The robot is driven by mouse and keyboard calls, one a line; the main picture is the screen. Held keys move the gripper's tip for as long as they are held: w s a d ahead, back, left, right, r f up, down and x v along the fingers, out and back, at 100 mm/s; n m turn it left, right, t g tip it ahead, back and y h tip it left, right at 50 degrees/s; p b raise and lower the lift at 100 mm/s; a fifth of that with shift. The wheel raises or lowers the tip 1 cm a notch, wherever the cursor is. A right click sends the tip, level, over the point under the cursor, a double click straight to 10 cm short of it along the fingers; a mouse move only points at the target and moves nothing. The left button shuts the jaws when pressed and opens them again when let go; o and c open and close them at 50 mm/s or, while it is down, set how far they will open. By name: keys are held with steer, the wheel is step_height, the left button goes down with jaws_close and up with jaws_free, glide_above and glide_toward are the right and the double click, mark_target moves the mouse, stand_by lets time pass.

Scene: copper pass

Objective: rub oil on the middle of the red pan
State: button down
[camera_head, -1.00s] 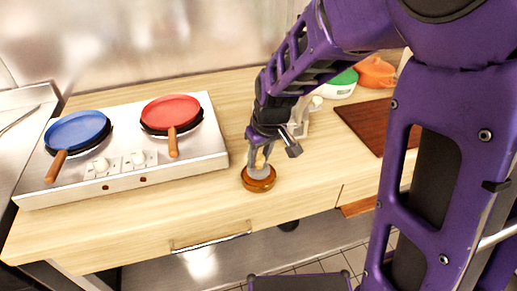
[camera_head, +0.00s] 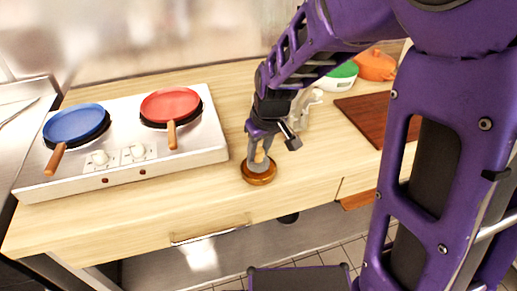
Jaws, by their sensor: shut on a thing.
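The red pan (camera_head: 170,104) sits on the right burner of the white stove (camera_head: 190,156), its wooden handle pointing to the front. My gripper (camera_head: 259,163) is right of the stove, pointing down at a round brown dish (camera_head: 259,178) on the counter. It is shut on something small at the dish. The fingers hide most of what is held, and I cannot tell its shape. I cannot tell whether it touches the dish.
A blue pan (camera_head: 76,125) sits on the left burner. A brown cutting board (camera_head: 368,119) lies on the right of the counter (camera_head: 120,226). Behind my arm are a green and white thing (camera_head: 340,77) and an orange thing (camera_head: 376,66). The counter between stove and dish is clear.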

mark_target(259, 150)
steer(key=shift+f+b, duration=0.35)
steer(key=shift+f, duration=0.15)
stand_by(1.2)
steer(key=shift+r, duration=0.1)
step_height(259, 150, up, 5)
steer(key=p, duration=0.3)
steer(key=shift+p, duration=0.35)
steer(key=shift+r, duration=0.95)
steer(key=shift+s, duration=0.1)
